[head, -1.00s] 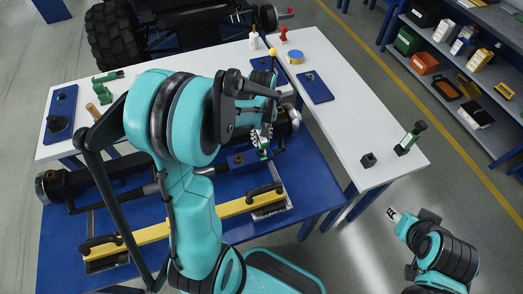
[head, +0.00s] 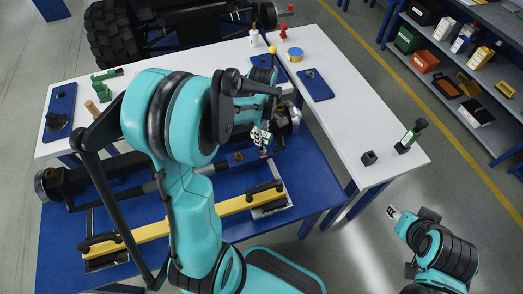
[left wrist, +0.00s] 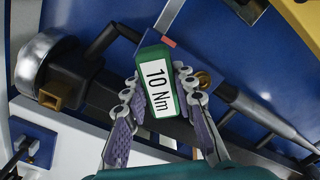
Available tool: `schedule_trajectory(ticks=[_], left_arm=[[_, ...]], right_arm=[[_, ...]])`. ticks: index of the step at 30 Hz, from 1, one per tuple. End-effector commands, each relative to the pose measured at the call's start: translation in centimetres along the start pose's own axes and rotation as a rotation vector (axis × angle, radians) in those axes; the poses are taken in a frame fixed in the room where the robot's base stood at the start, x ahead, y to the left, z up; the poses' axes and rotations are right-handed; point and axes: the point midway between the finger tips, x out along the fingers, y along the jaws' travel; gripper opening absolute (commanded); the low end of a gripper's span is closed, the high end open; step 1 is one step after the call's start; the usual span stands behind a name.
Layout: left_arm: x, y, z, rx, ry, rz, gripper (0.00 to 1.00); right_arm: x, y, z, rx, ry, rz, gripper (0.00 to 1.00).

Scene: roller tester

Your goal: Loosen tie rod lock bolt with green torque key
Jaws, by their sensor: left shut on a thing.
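The green torque key (left wrist: 154,80), with a white "10 Nm" label, is clamped between the fingers of my left gripper (left wrist: 160,100) in the left wrist view. A small red part shows at its far end. In the head view, my left gripper (head: 261,140) is over the right part of the blue bench, beside the steering assembly. A brass-coloured fitting (left wrist: 204,78) shows just right of the key, partly behind a finger; I cannot tell whether it is the tie rod lock bolt. The dark tie rod assembly (left wrist: 105,92) runs behind the fingers. My right gripper (head: 393,213) is at lower right, away from the tables; its opening is unclear.
A yellow bar (head: 155,231) lies along the front of the blue bench (head: 310,185). Shelves stand at right.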

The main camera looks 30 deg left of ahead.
Motion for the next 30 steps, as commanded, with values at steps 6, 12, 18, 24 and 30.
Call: schedule_trajectory(ticks=[6, 12, 18, 24, 30], left_arm=[[0.01, -0.03, 0.0, -0.116, 0.0, -0.001, 0.0], [0.01, -0.03, 0.0, -0.12, 0.0, -0.001, 0.0], [0.04, -0.02, 0.0, -0.35, 0.0, -0.001, 0.0], [0.01, -0.01, 0.0, -0.542, 0.0, -0.001, 0.0], [0.02, -0.01, 0.0, -0.583, 0.0, -0.001, 0.0]], right_arm=[[0.06, 0.0, 0.04, 0.0, 0.0, 0.0, 0.4], [0.06, 0.0, 0.04, 0.0, 0.0, 0.0, 0.4], [0.2, 0.0, 0.14, 0.0, 0.0, 0.0, 0.4], [0.26, 0.0, 0.18, 0.0, 0.0, 0.0, 0.4], [0.29, 0.0, 0.2, 0.0, 0.0, 0.0, 0.4]])
